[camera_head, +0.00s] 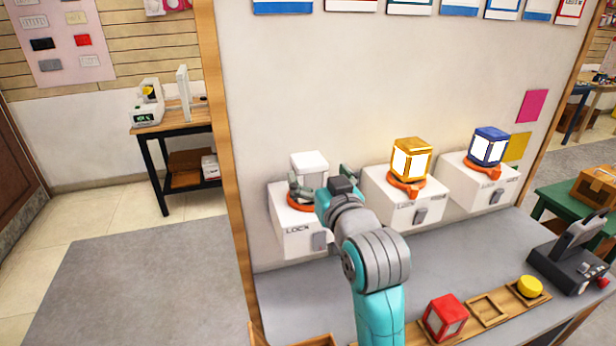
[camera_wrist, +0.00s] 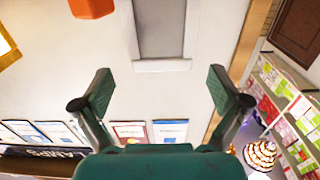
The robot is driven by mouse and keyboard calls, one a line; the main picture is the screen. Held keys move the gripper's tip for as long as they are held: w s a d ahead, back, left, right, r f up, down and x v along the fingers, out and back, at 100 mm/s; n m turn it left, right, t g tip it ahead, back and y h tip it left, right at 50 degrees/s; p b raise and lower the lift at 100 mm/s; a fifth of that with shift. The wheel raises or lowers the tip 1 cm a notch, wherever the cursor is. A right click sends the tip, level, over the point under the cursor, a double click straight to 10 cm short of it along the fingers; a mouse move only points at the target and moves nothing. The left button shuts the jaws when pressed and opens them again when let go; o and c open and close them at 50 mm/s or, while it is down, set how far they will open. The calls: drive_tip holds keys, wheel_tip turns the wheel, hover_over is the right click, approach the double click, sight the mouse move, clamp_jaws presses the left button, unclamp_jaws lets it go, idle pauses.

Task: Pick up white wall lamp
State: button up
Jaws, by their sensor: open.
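The white wall lamp (camera_head: 310,165) is a white box-shaped lamp in an orange holder (camera_head: 299,202) on the leftmost white wall box. My gripper (camera_head: 324,180) is open in front of the lamp, one finger over its lower left side and the other just to its right. In the wrist view a white-framed grey panel (camera_wrist: 160,65), which looks like the lamp, is at the top centre, beyond my open gripper (camera_wrist: 160,84) and between the lines of its fingers. Nothing is held. My wrist hides part of the holder and box, and contact cannot be told.
A gold lamp (camera_head: 411,158) and a blue lamp (camera_head: 488,147) sit on neighbouring boxes to the right. Below, a grey counter (camera_head: 300,290) carries a red lamp (camera_head: 445,318), a wooden tray (camera_head: 487,309) with a yellow piece, and a dark device (camera_head: 570,262). Floor at left is clear.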

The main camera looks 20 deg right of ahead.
sight(309, 163)
drive_tip(key=shift+w+a+f, duration=0.1)
drive_tip(key=shift+w+f, duration=0.05)
drive_tip(key=shift+w, duration=1.3)
drive_tip(key=shift+w+f, duration=0.1)
drive_tip(key=shift+w, duration=1.35)
drive_tip(key=c, duration=1.4)
drive_tip(key=shift+c, duration=0.2)
